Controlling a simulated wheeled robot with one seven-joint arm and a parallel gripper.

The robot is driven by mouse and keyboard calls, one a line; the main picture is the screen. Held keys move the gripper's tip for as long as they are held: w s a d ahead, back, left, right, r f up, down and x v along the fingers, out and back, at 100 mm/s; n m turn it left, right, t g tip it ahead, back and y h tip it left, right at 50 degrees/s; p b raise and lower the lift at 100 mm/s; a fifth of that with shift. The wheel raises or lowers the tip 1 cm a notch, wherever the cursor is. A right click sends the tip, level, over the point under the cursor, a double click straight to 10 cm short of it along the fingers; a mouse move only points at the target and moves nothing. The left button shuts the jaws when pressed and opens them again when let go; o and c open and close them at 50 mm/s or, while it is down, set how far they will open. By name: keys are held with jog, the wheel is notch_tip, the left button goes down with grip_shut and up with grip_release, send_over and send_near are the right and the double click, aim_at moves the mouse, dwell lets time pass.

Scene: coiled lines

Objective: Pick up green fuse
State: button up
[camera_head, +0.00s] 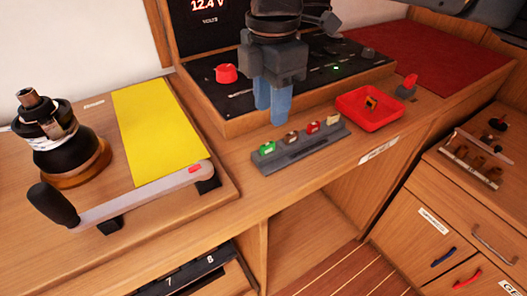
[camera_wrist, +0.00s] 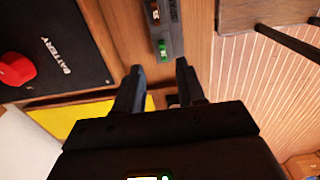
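The green fuse (camera_head: 267,149) stands at the near-left end of a dark grey fuse holder (camera_head: 303,149) on the wooden counter. It also shows in the wrist view (camera_wrist: 163,50), just beyond the gap between my fingertips. My gripper (camera_head: 272,114) appears above and behind the holder in the head view, pointing down. In the wrist view my gripper (camera_wrist: 159,67) is open, with nothing between its fingers.
Brown (camera_head: 291,138), red (camera_head: 313,128) and beige (camera_head: 333,118) fuses share the holder. A red tray (camera_head: 350,115) holds a small item at right. A battery panel (camera_head: 213,92) with a red knob (camera_head: 226,73) stands behind. A winch handle (camera_head: 145,194) lies left, by a yellow sheet (camera_head: 150,125).

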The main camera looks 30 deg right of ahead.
aim_at(269, 144)
jog(key=f, duration=0.7)
jog(key=shift+s+a+f, duration=0.2)
jog(key=shift+f, duration=0.1)
grip_shut()
